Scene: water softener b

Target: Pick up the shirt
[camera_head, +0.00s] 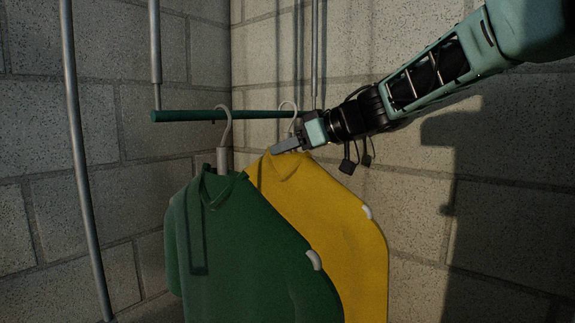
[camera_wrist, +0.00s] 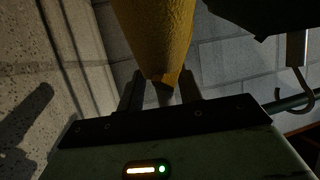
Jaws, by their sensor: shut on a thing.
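A yellow shirt (camera_head: 330,215) hangs on a white hanger (camera_head: 292,106) at the green rail. A green shirt (camera_head: 240,250) on its own hanger (camera_head: 226,125) hangs in front of it and hides part of its left side. My gripper (camera_head: 287,146) is at the yellow shirt's collar, just below the hanger hook. In the wrist view, the fingers (camera_wrist: 163,92) are shut around the grey neck of the hanger, with the yellow shirt (camera_wrist: 155,40) close beyond them. Whether the hook still rests on the rail is unclear.
The green rail (camera_head: 185,116) is held by grey vertical rods (camera_head: 155,45). A grey pipe (camera_head: 80,150) runs down the left. Block walls (camera_head: 420,220) meet in a corner close behind the shirts. The green shirt's hanger hook (camera_wrist: 293,100) is near my gripper at right in the wrist view.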

